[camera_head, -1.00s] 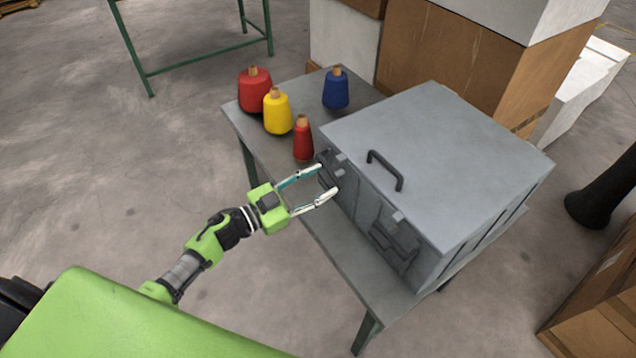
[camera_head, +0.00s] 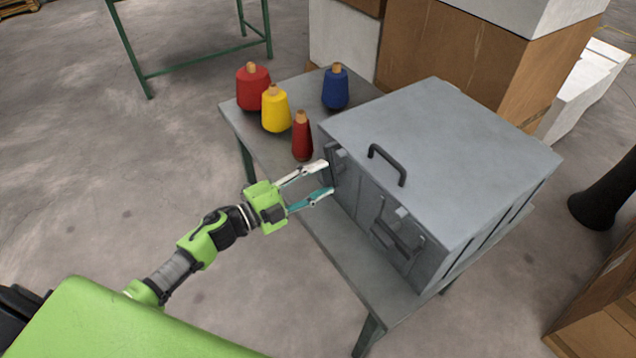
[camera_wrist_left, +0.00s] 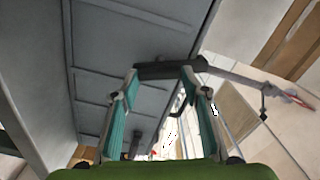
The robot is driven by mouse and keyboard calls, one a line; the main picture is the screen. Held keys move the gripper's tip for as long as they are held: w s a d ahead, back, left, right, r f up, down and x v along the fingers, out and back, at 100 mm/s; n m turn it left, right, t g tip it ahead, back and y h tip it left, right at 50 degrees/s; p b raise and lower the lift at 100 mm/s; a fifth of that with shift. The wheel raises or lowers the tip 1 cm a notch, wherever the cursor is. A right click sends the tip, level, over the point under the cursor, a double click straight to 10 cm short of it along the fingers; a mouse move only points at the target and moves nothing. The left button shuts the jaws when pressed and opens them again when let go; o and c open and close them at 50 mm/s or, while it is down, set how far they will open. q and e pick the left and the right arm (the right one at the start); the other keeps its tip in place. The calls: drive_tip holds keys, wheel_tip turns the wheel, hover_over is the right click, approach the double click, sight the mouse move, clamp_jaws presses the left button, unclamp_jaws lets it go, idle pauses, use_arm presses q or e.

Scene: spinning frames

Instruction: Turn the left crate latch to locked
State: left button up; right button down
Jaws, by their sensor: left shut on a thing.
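The grey crate (camera_head: 440,150) stands on a grey table, with a dark handle (camera_head: 387,163) on its lid. Its left latch (camera_head: 337,158) is a dark grey piece on the front face, near the far left corner. My left gripper (camera_head: 328,178) reaches it from the left. In the left wrist view, the gripper (camera_wrist_left: 165,75) is shut on the latch's dark bar (camera_wrist_left: 172,69), which lies across between the fingertips. The fingers partly hide the latch in the head view. A second latch (camera_head: 395,240) sits nearer on the same face. My right gripper is out of view.
Red, yellow and blue thread cones (camera_head: 276,110) stand on the table behind the gripper, with a smaller red cone (camera_head: 302,138) close to the crate's corner. Cardboard and white boxes (camera_head: 450,55) stand behind the table. The floor left of the table is clear.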

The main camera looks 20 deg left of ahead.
use_arm(q)
drive_tip(key=shift+f+m+b, duration=0.1)
drive_tip(key=shift+m+b, duration=0.8)
drive_tip(key=shift+m, duration=1.1)
drive_tip(key=o, duration=1.6)
drive_tip(key=v, duration=1.2)
